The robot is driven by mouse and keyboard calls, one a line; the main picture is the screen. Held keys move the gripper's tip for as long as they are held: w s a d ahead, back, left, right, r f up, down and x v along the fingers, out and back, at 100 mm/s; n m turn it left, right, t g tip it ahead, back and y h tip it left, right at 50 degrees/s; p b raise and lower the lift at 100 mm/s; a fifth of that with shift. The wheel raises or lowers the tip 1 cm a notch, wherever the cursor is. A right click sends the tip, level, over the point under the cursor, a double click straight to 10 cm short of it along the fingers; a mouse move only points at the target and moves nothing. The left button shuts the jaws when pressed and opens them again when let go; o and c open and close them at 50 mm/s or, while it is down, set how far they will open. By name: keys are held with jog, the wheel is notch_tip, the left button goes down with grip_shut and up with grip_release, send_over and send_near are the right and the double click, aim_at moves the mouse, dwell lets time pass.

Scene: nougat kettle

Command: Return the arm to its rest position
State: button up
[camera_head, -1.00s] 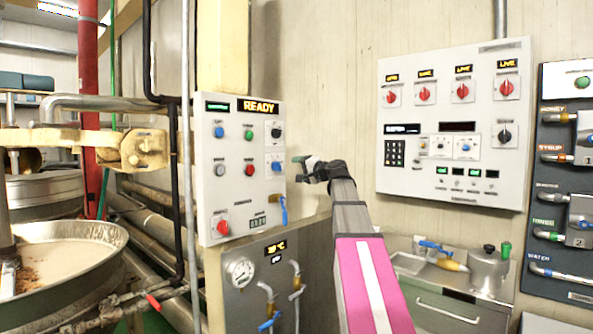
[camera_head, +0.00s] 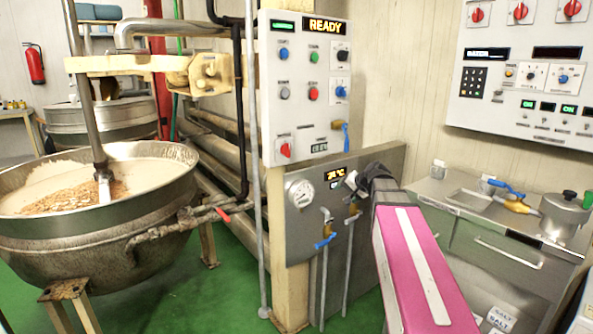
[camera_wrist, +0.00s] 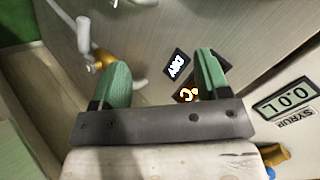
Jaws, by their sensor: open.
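My gripper (camera_wrist: 160,90) shows in the wrist view with its two green fingers spread apart and nothing between them. In the head view my gripper (camera_head: 350,184) is at the end of my pink and grey arm, in front of the steel lower panel (camera_head: 298,243). It is close to the small temperature display (camera_head: 334,174), below the white control panel (camera_head: 305,85). The fingertips are small and partly hidden by the wrist in the head view.
A large kettle (camera_head: 150,235) with a stirrer and nutty mix stands at the left. A pressure gauge (camera_head: 301,194) and blue-handled valves (camera_head: 325,241) are close to my gripper. A steel counter (camera_head: 470,222) with a pot (camera_head: 564,216) is at the right. Green floor (camera_head: 225,290) lies open between.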

jog(key=s+f+n+g+h, duration=0.2)
jog(key=s+f+g+h, duration=0.1)
jog(key=s+f, duration=0.8)
jog(key=s+f+n+g+h, duration=0.1)
jog(key=s+f+g+h, duration=0.2)
jog(key=s+f, duration=0.8)
notch_tip(320, 180, down, 6)
jog(key=shift+s+r+n+g, duration=0.15)
jog(key=shift+s+n+g, duration=0.25)
jog(key=shift+g, duration=0.4)
